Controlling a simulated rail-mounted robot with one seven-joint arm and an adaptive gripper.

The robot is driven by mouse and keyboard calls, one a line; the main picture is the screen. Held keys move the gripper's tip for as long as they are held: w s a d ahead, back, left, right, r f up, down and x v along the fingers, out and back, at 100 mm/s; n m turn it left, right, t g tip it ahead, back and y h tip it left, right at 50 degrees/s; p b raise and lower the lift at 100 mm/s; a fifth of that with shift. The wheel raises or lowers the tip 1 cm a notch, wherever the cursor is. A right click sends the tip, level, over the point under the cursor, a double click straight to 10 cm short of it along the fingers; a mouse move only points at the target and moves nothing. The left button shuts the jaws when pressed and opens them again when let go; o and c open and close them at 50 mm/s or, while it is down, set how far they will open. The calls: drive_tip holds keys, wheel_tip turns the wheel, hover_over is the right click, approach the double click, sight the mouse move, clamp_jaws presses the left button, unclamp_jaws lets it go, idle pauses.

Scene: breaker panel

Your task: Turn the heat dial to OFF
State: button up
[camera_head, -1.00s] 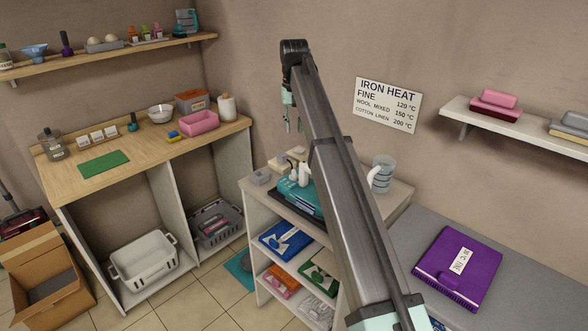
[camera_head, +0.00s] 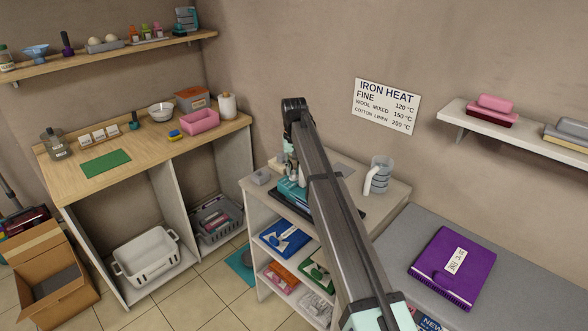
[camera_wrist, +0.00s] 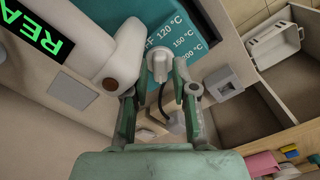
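The heat dial (camera_wrist: 158,65) is a white knob on a teal panel (camera_wrist: 195,18) in the wrist view. The panel is printed with 120 °C, 150 °C and 200 °C, plus partly covered letters beside the knob. I cannot tell which mark the knob points at. My gripper (camera_wrist: 158,80) is open, with one finger on each side of the knob; contact is not clear. In the head view the teal device (camera_head: 291,191) sits on the small cabinet, partly hidden behind my arm, and the dial cannot be made out.
A rounded white part (camera_wrist: 122,62) stands close to the left finger, near a green-lit display (camera_wrist: 35,30). A grey square fitting (camera_wrist: 222,82) is to the right. In the head view a jug (camera_head: 380,174) stands right of my arm, below the IRON HEAT sign (camera_head: 387,105).

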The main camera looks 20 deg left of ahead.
drive_tip(key=shift+f, duration=0.7)
clamp_jaws()
drive_tip(key=shift+n, duration=0.4)
drive_tip(key=n, duration=0.3)
drive_tip(key=shift+w+d+n, duration=0.1)
drive_tip(key=shift+w+n, duration=0.05)
drive_tip(key=shift+n, duration=1.95)
